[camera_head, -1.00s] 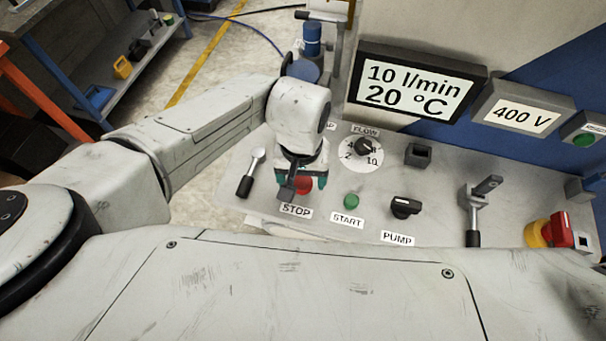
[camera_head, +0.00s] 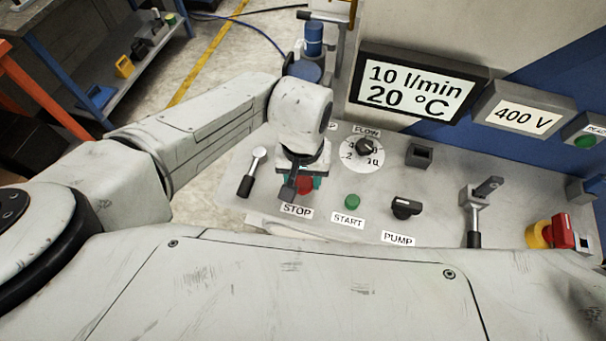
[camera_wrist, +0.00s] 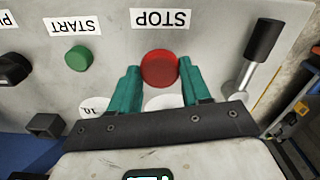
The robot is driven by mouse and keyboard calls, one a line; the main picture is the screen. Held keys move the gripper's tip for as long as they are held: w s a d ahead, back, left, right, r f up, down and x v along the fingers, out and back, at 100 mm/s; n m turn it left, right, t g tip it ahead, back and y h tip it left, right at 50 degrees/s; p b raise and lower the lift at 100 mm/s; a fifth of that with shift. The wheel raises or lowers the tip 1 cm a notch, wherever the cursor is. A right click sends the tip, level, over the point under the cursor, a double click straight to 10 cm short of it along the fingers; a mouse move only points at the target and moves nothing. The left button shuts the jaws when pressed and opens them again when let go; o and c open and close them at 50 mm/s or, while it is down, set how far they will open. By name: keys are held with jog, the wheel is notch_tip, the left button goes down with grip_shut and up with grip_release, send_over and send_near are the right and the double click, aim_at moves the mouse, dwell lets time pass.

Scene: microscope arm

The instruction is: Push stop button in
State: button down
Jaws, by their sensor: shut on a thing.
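The red round stop button (camera_wrist: 160,68) sits on the grey panel beside its STOP label (camera_wrist: 160,18). In the head view the button (camera_head: 305,186) is partly hidden by my gripper. My gripper (camera_wrist: 158,72) has two teal fingers, one on each side of the button, and is shut on it. The right finger touches the button's edge in the wrist view; contact on the left side is harder to make out. How far the button is pressed in cannot be told.
The green start button (camera_head: 352,201) is right of the stop button. A black-handled lever (camera_head: 252,172) stands close on the left. The flow dial (camera_head: 364,147), pump switch (camera_head: 405,207) and a larger lever (camera_head: 475,212) are further right on the panel.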

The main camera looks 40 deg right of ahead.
aim_at(303, 182)
jog(key=shift+f, duration=0.85)
jog(key=shift+c, duration=2.4)
grip_release()
jog(key=shift+r, duration=0.1)
notch_tip(303, 182, up, 9)
jog(key=p, duration=0.5)
jog(key=shift+r, duration=0.8)
